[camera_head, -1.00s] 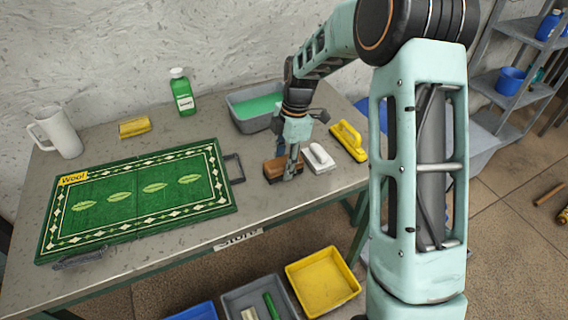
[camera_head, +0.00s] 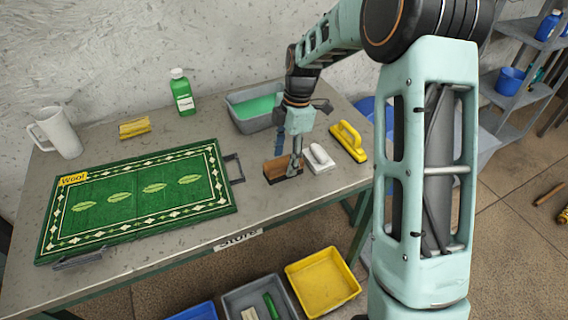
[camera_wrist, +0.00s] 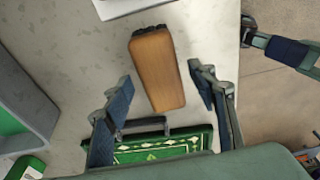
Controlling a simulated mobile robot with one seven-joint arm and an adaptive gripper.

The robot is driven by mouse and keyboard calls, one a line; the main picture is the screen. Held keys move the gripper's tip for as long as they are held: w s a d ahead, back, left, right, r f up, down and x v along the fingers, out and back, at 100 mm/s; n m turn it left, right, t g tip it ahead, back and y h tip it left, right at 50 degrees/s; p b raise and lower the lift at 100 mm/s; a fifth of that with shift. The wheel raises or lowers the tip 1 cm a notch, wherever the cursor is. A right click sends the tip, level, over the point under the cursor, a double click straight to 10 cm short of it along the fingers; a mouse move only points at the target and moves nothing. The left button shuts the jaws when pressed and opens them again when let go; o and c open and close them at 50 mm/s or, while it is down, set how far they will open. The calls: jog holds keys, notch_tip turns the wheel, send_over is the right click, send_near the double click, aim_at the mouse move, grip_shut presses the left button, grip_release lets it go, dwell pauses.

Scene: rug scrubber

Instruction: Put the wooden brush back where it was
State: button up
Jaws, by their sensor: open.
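The wooden brush (camera_head: 276,170) lies on the grey table between the green rug and the white-handled brush. In the wrist view the wooden brush (camera_wrist: 157,68) shows its brown back, with dark bristles at one end, just beyond and between the spread fingers. My gripper (camera_head: 288,157) is open above the brush in the head view. In the wrist view its blue-padded fingers (camera_wrist: 160,100) stand apart and hold nothing. The brush rests on the tabletop. Part of it is hidden by a finger in the head view.
The white-handled brush (camera_head: 319,159) and the yellow brush (camera_head: 349,141) stand close at the right. A grey basin (camera_head: 240,115) with green liquid is behind. The green rug (camera_head: 140,195) lies left. Several bins, including a yellow one (camera_head: 322,283), are on the floor.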

notch_tip(320, 180, up, 9)
jog(key=d, duration=0.1)
jog(key=shift+w+d+r, duration=0.15)
jog(key=shift+w, duration=0.1)
